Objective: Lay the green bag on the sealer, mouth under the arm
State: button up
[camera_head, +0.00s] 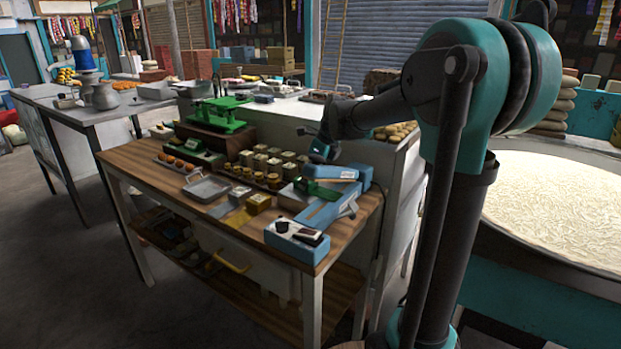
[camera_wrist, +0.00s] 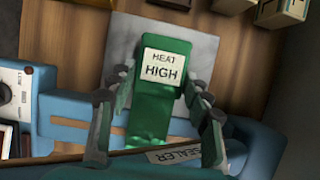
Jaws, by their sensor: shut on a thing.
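The green bag (camera_wrist: 153,110), with a white "HEAT HIGH" label, is between the fingers of my gripper (camera_wrist: 159,82) in the wrist view. In the head view the bag (camera_head: 318,190) shows as a small green patch below my gripper (camera_head: 322,152). My gripper is shut on it. The blue sealer (camera_head: 292,236) stands at the right end of the wooden table. In the wrist view its body (camera_wrist: 70,110) runs behind the bag, and a blue part labelled "SEALER" (camera_wrist: 225,150) crosses below. I cannot tell whether the bag touches the sealer or where its mouth lies.
The wooden table (camera_head: 140,157) also holds a green scale (camera_head: 215,115), a metal tray (camera_head: 207,188), several jars (camera_head: 245,172) and small boxes (camera_head: 259,201) left of the sealer. A large pan of white stuff (camera_head: 560,200) is at the right. A grey plate (camera_wrist: 200,50) lies behind the bag.

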jog(key=o, duration=1.3)
jog(key=shift+c, duration=0.2)
jog(key=shift+r, duration=0.1)
